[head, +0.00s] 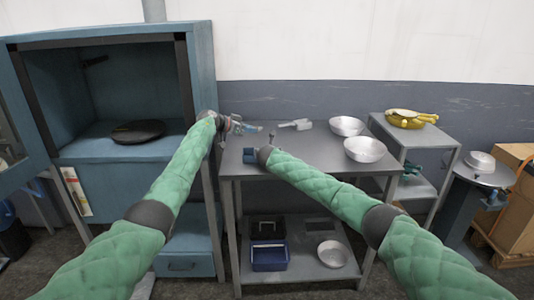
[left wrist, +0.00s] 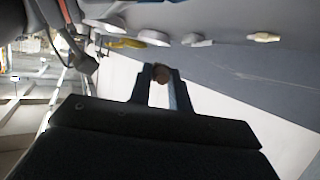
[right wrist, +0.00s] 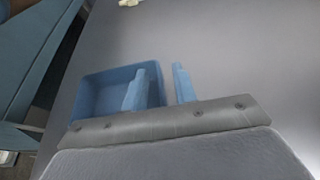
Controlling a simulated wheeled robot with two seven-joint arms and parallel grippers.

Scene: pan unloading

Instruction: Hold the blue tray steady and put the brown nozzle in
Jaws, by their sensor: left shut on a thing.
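The small open blue tray (right wrist: 115,92) stands on the grey table. It also shows at the table's left front in the head view (head: 249,156). My right gripper (right wrist: 166,68) is at the tray's right wall, one finger inside and one outside. Its fingers are apart, with a gap between the wall and the outer finger. My left gripper (head: 250,128) is above the back left of the table, behind the tray. In the left wrist view it is shut on the brown nozzle (left wrist: 161,74), whose end shows between the fingertips.
A pale grey object (head: 296,125) lies farther back on the table (head: 315,143). Two metal bowls (head: 365,149) stand at its right. A blue cabinet (head: 203,75) rises at the left. A yellow item (head: 408,118) sits on the stand at the right. The table's middle has free room.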

